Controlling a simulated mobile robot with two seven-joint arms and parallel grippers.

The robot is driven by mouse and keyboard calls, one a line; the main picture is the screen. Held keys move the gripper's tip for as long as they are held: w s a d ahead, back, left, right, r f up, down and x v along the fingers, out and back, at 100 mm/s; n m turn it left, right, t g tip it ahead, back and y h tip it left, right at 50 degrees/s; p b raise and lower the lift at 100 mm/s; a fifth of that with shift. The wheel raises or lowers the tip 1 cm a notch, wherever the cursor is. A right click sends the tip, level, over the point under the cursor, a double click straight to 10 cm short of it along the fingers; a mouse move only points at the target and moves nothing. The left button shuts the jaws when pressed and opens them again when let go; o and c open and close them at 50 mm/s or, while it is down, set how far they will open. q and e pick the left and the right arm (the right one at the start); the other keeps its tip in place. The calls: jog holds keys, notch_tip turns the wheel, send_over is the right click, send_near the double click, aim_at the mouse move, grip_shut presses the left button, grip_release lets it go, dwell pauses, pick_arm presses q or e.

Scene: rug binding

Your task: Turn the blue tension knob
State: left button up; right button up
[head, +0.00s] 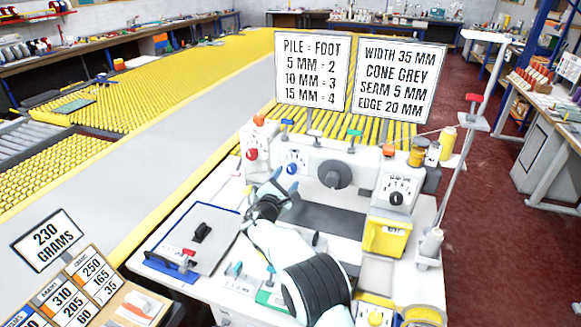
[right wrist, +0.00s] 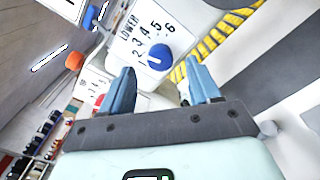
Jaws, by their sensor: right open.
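The blue tension knob (head: 292,168) sits on a white dial plate on the front of the white machine (head: 312,150). In the right wrist view the blue knob (right wrist: 160,57) shows close up, under the word LOWER and the numbers 1 to 6; I cannot tell its exact setting. My right gripper (head: 284,181) is just in front of the knob. Its two blue fingers are open and empty in the right wrist view (right wrist: 159,80), with the knob ahead of the gap between them, apparently not touched. My left gripper is not in view.
A red knob (head: 251,154) is to the left of the blue one, and a large dark handwheel (head: 334,174) to its right. Another dial (head: 397,197) and a yellow box (head: 386,236) are further right. A clipboard (head: 198,236) lies on the left of the worktop.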

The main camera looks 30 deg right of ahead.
aim_at(291, 171)
jog(key=p+x, duration=0.1)
jog(key=x, duration=0.3)
jog(key=shift+w+r, duration=0.1)
jog(key=shift+r, duration=0.1)
jog(key=shift+w+d+f+p, duration=0.2)
jog(key=shift+w+p, duration=0.05)
jog(key=shift+p, duration=0.05)
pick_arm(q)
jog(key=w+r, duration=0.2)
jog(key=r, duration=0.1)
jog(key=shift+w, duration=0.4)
pick_arm(e)
jog(key=shift+s, duration=0.1)
jog(key=c, duration=1)
jog(key=shift+c, duration=0.2)
